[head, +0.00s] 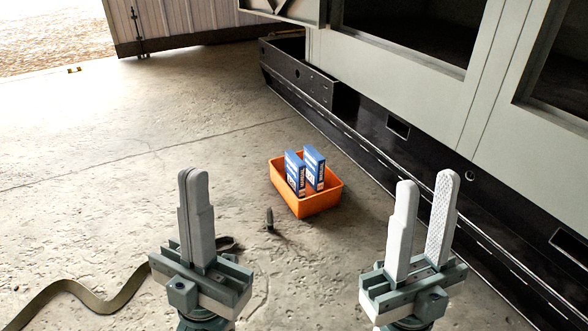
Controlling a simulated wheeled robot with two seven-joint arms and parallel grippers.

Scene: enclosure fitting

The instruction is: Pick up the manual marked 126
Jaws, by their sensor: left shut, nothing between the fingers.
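Two blue and white manuals stand upright side by side in an orange bin on the floor, in the middle of the head view. One is the left manual (294,172) and the other is the right manual (314,167). Their printed numbers are too small to read surely, so I cannot tell which is marked 126. The orange bin (318,204) is apart from both grippers. My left gripper (194,178) is shut and empty, left of the bin and nearer to me. My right gripper (427,182) is open and empty, right of the bin and nearer to me.
A small dark upright object (269,219) stands on the floor in front of the bin. A strap (75,290) lies at the lower left. A large grey enclosure (420,85) on a black base (375,150) borders the right.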

